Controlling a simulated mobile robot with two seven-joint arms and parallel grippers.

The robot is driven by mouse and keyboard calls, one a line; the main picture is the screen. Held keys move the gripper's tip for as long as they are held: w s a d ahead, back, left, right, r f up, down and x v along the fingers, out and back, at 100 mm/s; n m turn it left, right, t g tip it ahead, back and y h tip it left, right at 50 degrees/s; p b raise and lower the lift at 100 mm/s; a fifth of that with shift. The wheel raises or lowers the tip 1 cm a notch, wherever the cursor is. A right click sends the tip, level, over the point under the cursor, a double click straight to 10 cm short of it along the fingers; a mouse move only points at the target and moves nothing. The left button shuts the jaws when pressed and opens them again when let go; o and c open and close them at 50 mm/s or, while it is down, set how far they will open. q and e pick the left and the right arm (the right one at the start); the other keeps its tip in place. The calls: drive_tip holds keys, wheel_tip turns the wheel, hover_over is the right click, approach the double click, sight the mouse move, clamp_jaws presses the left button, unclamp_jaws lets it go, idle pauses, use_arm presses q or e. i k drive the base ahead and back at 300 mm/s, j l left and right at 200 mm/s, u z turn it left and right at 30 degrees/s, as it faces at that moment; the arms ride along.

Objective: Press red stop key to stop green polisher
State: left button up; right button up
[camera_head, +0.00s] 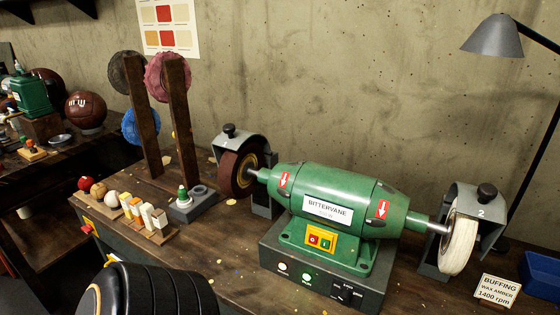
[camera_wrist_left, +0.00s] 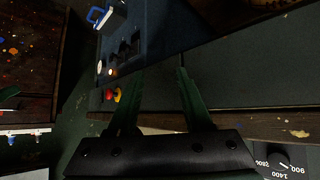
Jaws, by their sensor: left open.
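The green polisher (camera_head: 340,200) stands on a dark base box on the bench in the head view. A yellow switch plate (camera_head: 320,238) on its front carries the small red stop key (camera_head: 314,239) and a second key beside it. A green lamp (camera_head: 306,277) on the base looks lit. In the wrist view my left gripper (camera_wrist_left: 160,73) is open, with its two dark green fingers apart and nothing between them. A small red and yellow part (camera_wrist_left: 111,95) shows just left of the fingers; I cannot tell which control it is. My right gripper is not in view.
A maroon wheel (camera_head: 236,170) and a white buffing wheel (camera_head: 459,245) flank the polisher. Wooden posts (camera_head: 180,120), a grey stand (camera_head: 195,205) and small blocks (camera_head: 150,215) stand left. A sign (camera_head: 497,291) and blue bin (camera_head: 540,272) are right. A dial (camera_wrist_left: 283,165) shows in the wrist view.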

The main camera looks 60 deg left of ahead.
sight(313, 239)
drive_tip(key=k+u, duration=0.1)
drive_tip(key=u, duration=1.4)
